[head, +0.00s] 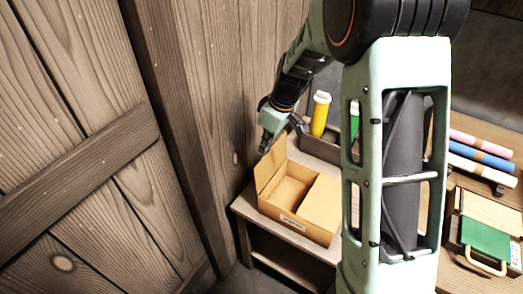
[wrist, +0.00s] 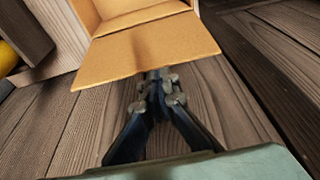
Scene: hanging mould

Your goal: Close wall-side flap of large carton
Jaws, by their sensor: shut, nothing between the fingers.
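The large carton (head: 296,228) is an open tan box on the wooden table, close to the plank wall. Its wall-side flap (head: 270,166) stands up at the left. Another flap (head: 322,203) lies flat over the right part of the carton, and the left part of the inside is open. My gripper (head: 265,148) is at the upper edge of the wall-side flap, on its wall side. In the wrist view my gripper (wrist: 158,78) is shut and empty, its tips at the edge of the wall-side flap (wrist: 150,52). I cannot tell whether they touch.
The plank wall (head: 212,90) rises close on the left. A yellow bottle (head: 320,113) and a green one (head: 354,121) stand in a grey bin (head: 322,149) behind the carton. Rolls (head: 482,160) and a green case (head: 485,240) lie at the right.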

